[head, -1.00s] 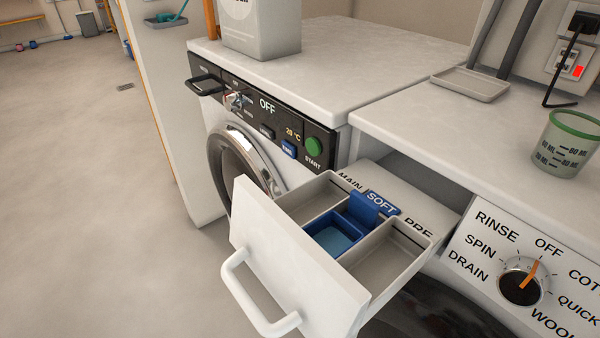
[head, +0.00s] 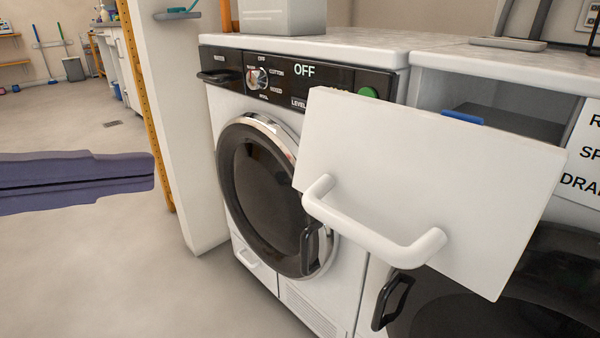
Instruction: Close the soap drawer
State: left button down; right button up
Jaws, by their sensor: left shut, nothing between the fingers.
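The soap drawer (head: 430,170) stands out from the right-hand washer, its white front panel facing me. Its white bar handle (head: 372,236) is on the lower part of the panel. The blue flap (head: 463,117) inside the drawer shows just above the panel's top edge; the compartments are hidden behind the panel. My left gripper (head: 152,172) reaches in from the left edge over the floor. Its dark purple fingers are shut together and empty, well to the left of the drawer and apart from it. My right gripper is not in view.
A second machine (head: 262,185) with a round dark door stands left of the drawer. A white wall end (head: 180,130) with an orange post lies between my left gripper and that machine. A black door handle (head: 392,300) sits below the drawer. The floor at left is clear.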

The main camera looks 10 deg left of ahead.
pick_arm(q)
send_near(301, 149)
jog(key=shift+m, duration=0.3)
jog(key=x, duration=0.5)
jog(key=shift+w+d+f, duration=0.2)
jog(key=shift+w, duration=0.1)
jog(key=shift+w+d+f+b, duration=0.1)
jog(key=shift+w+d+b, duration=0.2)
jog(key=shift+w, duration=0.15)
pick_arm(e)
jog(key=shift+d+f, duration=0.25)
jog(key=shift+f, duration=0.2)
